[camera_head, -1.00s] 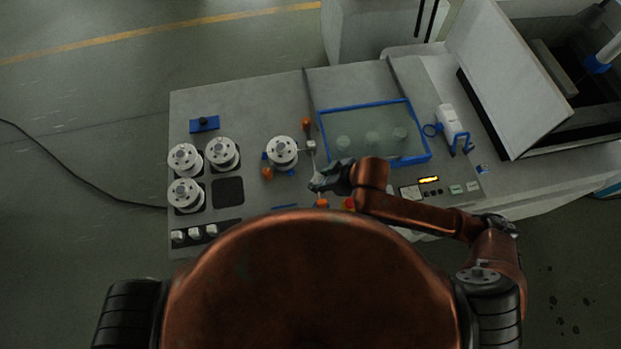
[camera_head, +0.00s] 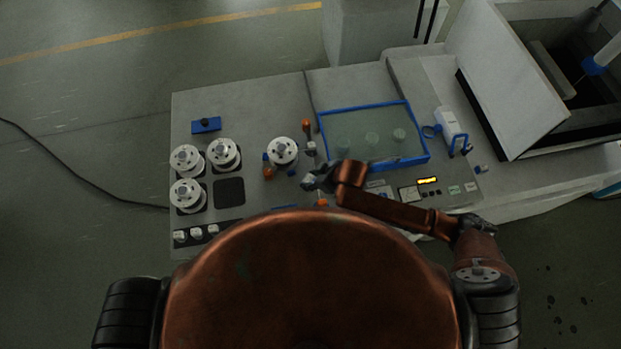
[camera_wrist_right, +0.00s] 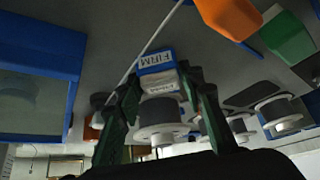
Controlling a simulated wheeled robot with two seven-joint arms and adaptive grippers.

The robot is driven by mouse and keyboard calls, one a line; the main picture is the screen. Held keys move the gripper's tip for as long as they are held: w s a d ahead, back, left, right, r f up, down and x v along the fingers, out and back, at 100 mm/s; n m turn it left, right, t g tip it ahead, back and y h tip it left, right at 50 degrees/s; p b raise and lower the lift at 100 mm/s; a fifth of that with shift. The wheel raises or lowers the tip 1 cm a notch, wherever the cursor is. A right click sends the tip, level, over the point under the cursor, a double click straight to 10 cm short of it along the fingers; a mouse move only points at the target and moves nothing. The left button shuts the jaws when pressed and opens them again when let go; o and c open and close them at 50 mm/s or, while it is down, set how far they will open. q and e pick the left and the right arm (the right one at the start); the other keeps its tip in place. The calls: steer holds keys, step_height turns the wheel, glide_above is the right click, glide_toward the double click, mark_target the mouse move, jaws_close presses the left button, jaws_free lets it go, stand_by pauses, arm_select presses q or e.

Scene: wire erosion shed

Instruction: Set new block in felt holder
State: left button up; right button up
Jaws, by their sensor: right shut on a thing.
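My right gripper (camera_head: 308,184) is over the middle of the bench, just below and right of the nearest single spool. In the right wrist view my right gripper (camera_wrist_right: 160,84) is shut on a small white block (camera_wrist_right: 158,82) with a blue-edged label reading FIRM, seen upside down. The block is between the fingertips. In the head view the block cannot be made out clearly. I cannot tell for sure which fitting is the felt holder; a small pale fitting (camera_head: 310,148) stands on the wire line above the gripper. My left gripper is not in view.
A single spool (camera_head: 283,151) stands close by, with several spools (camera_head: 224,153) farther left. A blue-framed tray (camera_head: 325,137) lies to the right. Orange fittings (camera_head: 306,125) stand along the thin wire. Small white blocks (camera_head: 196,234) sit in a dark rack at front left.

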steer(key=o, duration=1.2)
steer(key=shift+f, duration=0.1)
steer(key=shift+c, duration=0.2)
